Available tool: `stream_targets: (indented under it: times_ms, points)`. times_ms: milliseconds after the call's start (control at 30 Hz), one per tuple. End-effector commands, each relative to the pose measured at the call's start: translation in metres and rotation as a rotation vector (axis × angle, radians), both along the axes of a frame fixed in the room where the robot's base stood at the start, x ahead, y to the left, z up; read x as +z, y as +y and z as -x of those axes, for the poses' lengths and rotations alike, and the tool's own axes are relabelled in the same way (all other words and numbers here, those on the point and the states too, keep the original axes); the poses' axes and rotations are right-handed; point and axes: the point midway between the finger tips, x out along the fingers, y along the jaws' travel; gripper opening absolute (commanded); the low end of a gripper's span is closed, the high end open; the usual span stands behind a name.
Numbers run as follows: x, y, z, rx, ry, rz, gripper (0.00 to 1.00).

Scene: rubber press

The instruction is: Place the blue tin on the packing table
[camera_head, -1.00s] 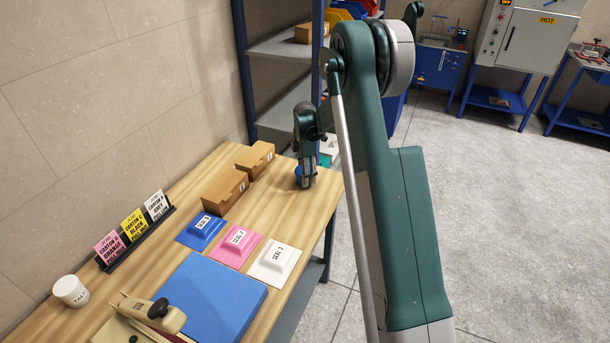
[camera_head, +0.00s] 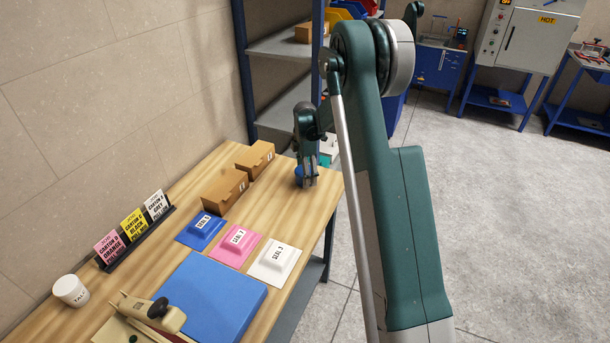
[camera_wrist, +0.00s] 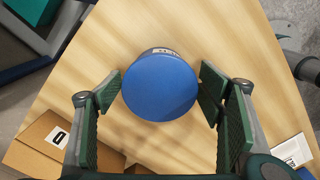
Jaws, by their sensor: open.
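The blue tin (camera_wrist: 160,86) stands upright on the wooden packing table (camera_wrist: 125,30), its round blue lid up and a bit of its white label showing. In the head view the tin (camera_head: 299,172) is at the table's far right end, partly hidden by my gripper (camera_head: 305,180). In the wrist view my gripper (camera_wrist: 160,98) is open, with its green-padded fingers on either side of the tin. A gap shows between each finger and the lid, so the tin is not clasped.
Two brown cartons (camera_head: 225,190) stand left of the tin. Blue, pink and white seal packs (camera_head: 272,259) and a blue mat (camera_head: 208,300) lie nearer. Sign cards (camera_head: 133,225) and a white talc cup (camera_head: 70,290) stand along the left. A shelf rack (camera_head: 283,45) stands behind the table.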

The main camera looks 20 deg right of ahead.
Motion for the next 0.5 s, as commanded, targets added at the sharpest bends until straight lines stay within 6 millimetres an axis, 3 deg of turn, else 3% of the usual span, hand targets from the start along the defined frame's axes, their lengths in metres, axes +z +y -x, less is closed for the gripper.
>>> stream_targets:
  times_ms: [267, 500]
  points:
    - [0.025, 0.000, 0.000, 0.000, 0.000, 0.000, 0.68]
    - [0.063, 0.000, 0.000, 0.000, 0.000, 0.000, 0.68]
